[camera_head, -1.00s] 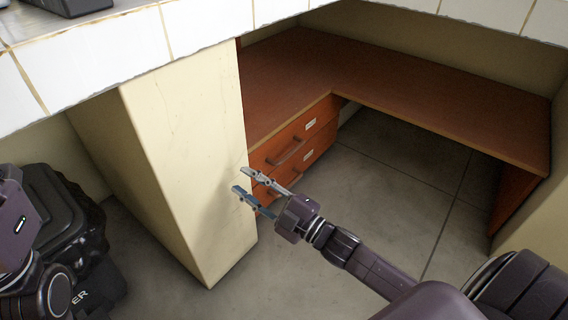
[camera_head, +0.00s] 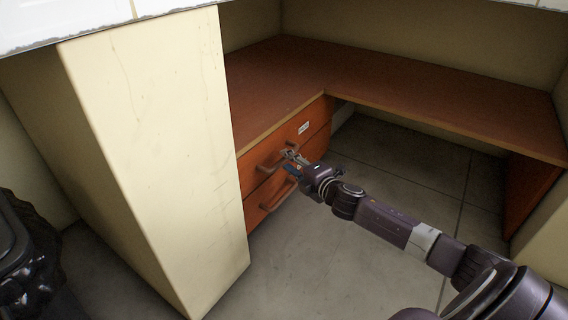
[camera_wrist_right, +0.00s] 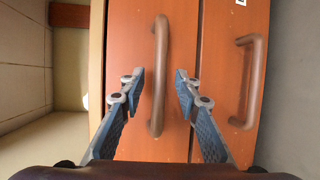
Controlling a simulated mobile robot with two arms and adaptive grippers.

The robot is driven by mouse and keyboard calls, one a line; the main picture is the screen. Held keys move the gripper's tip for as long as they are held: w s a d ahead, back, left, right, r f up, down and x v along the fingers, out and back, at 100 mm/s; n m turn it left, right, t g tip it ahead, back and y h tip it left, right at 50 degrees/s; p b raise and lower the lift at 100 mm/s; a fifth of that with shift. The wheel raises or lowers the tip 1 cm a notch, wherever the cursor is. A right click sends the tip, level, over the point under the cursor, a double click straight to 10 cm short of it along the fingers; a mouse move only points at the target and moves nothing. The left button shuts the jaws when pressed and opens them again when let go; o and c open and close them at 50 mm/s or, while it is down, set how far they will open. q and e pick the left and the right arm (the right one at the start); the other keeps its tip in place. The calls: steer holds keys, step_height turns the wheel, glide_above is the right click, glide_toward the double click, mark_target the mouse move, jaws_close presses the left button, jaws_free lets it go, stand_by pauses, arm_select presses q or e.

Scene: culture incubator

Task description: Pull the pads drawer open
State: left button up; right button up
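An orange-brown cabinet under the desk has two drawers, both flush. The upper drawer (camera_head: 291,141) has a bar handle (camera_head: 268,160) and a white label (camera_head: 303,128) too small to read. I cannot tell which one is the pads drawer. My right gripper (camera_head: 290,162) is at the drawer fronts.
A cream pillar (camera_head: 165,150) stands close left of the drawers. The brown L-shaped desk top (camera_head: 430,105) overhangs above and to the right. Open tiled floor (camera_head: 320,260) lies in front of the drawers. A black object (camera_head: 30,265) is at the lower left.

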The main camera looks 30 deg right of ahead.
steer(key=shift+w+f+b, duration=0.15)
steer(key=shift+w+b, duration=0.15)
steer(key=shift+w, duration=0.45)
steer(key=shift+w+f+b, duration=0.1)
steer(key=shift+w+b, duration=0.2)
steer(key=shift+w, duration=0.4)
jaws_close()
